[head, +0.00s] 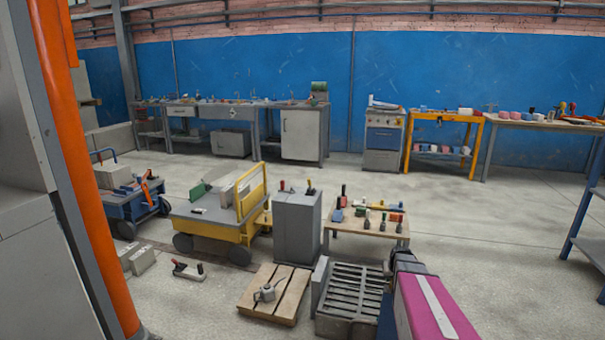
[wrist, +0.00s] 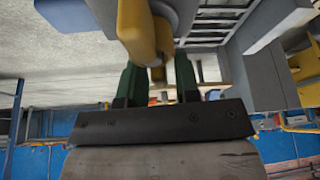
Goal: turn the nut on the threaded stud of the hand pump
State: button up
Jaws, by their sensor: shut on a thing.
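In the wrist view, two dark green fingers of my gripper (wrist: 158,67) reach up from a dark crossbar, on either side of a small yellow-brown piece. This piece looks like the nut (wrist: 157,74) on the stud, and the gripper is shut on it. A large yellow rounded body, apparently part of the hand pump (wrist: 136,28), is just beyond the fingertips. The stud's thread cannot be made out. In the head view I cannot clearly pick out the pump, the nut or my gripper.
In the head view a grey slatted grate (head: 352,290) lies at the lower middle, beside a wooden pallet (head: 262,312) with a small metal can on it. A grey cabinet (head: 297,228), a low table (head: 343,236) and a yellow cart (head: 225,226) stand behind. Open floor lies to the right.

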jog(key=shift+s+d+m, duration=0.1)
jog(key=shift+m, duration=0.2)
jog(key=shift+s+d+m+h, duration=0.1)
jog(key=shift+d+m+h, duration=0.2)
jog(key=shift+m, duration=0.55)
jog(key=shift+d+m+h, duration=0.1)
jog(key=shift+m+h, duration=0.3)
jog(key=shift+m, duration=0.45)
jog(key=shift+s+d+m+g+h, duration=0.2)
jog(key=shift+m+g+h, duration=0.1)
jog(key=shift+m, duration=0.55)
jog(key=shift+s+d+m+g+h, duration=0.1)
jog(key=shift+d+m+g+h, duration=0.15)
jog(key=shift+m, duration=0.6)
jog(key=shift+s+d+m+g+h, duration=0.15)
jog(key=shift+m+g+h, duration=0.15)
jog(key=shift+m, duration=0.55)
jog(key=shift+s+d+m+g+h, duration=0.15)
jog(key=shift+m+h, duration=0.1)
jog(key=shift+m, duration=0.6)
jog(key=shift+a, duration=0.1)
jog(key=o, duration=1.1)
jog(key=shift+c, duration=0.2)
